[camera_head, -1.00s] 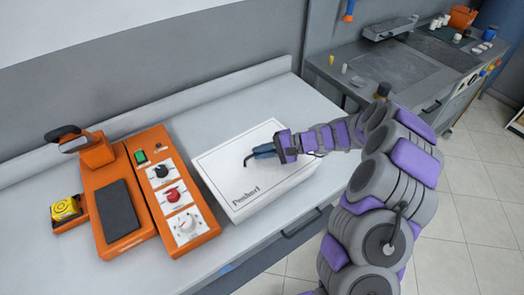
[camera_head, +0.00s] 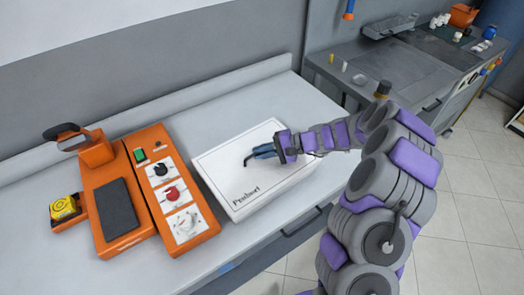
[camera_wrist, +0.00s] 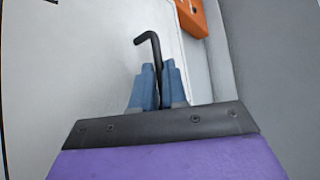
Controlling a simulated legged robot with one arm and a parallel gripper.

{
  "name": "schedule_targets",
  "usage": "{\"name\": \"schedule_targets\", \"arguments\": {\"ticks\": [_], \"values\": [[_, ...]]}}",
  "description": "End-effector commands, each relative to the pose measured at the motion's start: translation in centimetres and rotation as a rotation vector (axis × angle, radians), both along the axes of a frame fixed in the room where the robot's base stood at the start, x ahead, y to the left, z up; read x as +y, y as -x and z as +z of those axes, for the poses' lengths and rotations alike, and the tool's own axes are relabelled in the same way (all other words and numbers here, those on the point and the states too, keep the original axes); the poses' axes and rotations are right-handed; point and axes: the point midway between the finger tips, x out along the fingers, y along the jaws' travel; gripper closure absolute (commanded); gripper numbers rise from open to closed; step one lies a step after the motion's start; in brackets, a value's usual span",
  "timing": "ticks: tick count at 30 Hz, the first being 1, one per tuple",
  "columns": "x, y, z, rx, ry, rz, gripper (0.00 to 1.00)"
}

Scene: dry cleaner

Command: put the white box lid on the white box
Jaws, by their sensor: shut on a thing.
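The white box lid (camera_head: 222,170) is a flat white panel with a thin dark border line and dark lettering, lying over the white box (camera_head: 278,200) on the counter. Only a narrow side of the box shows below it, and I cannot tell whether a small gap remains. My gripper (camera_head: 256,154) is over the lid's middle, its blue fingers shut on a black bent handle. In the wrist view the handle (camera_wrist: 150,42) sticks out between the fingers (camera_wrist: 158,82). My fingers hide where the handle meets the lid.
An orange device with dials (camera_head: 172,190) stands just left of the box, and an orange unit with a dark pad (camera_head: 116,208) is beyond it. A yellow item (camera_head: 64,208) sits at far left. The light counter (camera_head: 205,125) is clear behind the box. A grey workbench (camera_head: 385,75) stands at right.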

Motion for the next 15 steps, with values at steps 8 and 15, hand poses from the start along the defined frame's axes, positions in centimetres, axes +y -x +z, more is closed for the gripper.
{"name": "schedule_targets", "arguments": {"ticks": [8, 15], "values": [[0.02, -0.01, 0.02, 0.000, 0.000, 0.000, 1.00], [0.02, 0.00, 0.02, 0.000, 0.000, 0.000, 0.64]]}}
